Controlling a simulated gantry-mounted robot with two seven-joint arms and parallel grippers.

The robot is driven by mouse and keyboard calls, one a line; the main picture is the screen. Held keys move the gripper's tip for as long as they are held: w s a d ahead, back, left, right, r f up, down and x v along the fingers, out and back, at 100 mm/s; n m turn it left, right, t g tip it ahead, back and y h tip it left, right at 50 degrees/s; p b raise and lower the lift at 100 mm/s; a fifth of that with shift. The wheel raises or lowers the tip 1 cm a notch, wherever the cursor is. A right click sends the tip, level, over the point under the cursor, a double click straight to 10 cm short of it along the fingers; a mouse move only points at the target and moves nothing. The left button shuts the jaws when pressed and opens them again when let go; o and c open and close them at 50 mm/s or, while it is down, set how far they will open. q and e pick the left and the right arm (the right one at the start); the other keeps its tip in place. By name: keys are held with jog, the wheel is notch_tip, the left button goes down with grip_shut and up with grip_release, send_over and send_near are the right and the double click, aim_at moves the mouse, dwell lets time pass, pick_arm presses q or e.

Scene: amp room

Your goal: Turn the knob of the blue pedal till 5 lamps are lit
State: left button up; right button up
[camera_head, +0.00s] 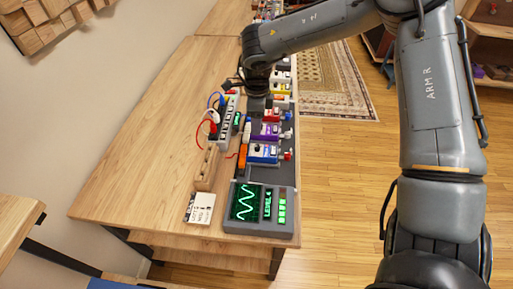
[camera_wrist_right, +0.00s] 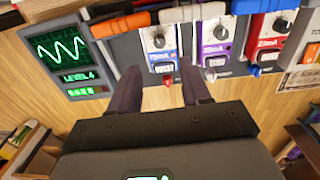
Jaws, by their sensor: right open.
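The blue pedal (camera_head: 263,153) stands in the row of pedals, nearest the meter. In the right wrist view the blue pedal (camera_wrist_right: 162,60) shows its black knob (camera_wrist_right: 158,40) on a white face. The meter (camera_head: 258,209) has a green wave screen, a level reading and several lit green lamps; it also shows in the right wrist view (camera_wrist_right: 66,60). My right gripper (camera_wrist_right: 160,92) is open and empty, its two dark fingers apart, and no contact with the knob shows. In the head view its fingertips are hard to make out. My left gripper is not in view.
A purple pedal (camera_head: 266,131) and a red pedal (camera_head: 271,115) stand just beyond the blue one, with more behind. The left tabletop is clear.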

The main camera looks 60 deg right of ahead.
aim_at(257, 146)
notch_tip(257, 146, down, 8)
jog(key=shift+s+a+r+b, duration=0.1)
jog(key=shift+a+b, duration=0.05)
jog(key=shift+b, duration=0.65)
jog(key=shift+f, duration=1.05)
grip_shut()
